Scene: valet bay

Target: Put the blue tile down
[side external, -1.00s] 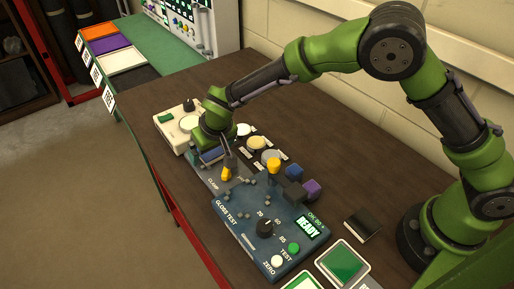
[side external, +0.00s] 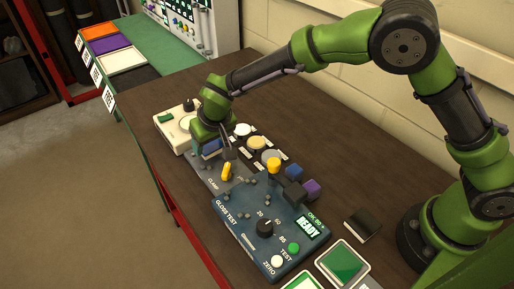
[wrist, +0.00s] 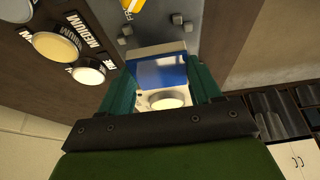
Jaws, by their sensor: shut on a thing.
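My gripper (side external: 209,150) is shut on the blue tile (side external: 212,147). The tile is held a little above the far end of the grey clamp plate (side external: 203,180), beside the white device. In the wrist view the tile (wrist: 162,72) sits between the two green fingers of my gripper (wrist: 163,82), its blue face showing with a pale strip along its top edge. The yellow clamp lever (side external: 227,172) stands on the plate, just nearer the camera than my gripper. The exact gap under the tile is hidden.
A white device (side external: 178,122) stands beyond my gripper. The brown bench (side external: 310,130) is bare towards the wall.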

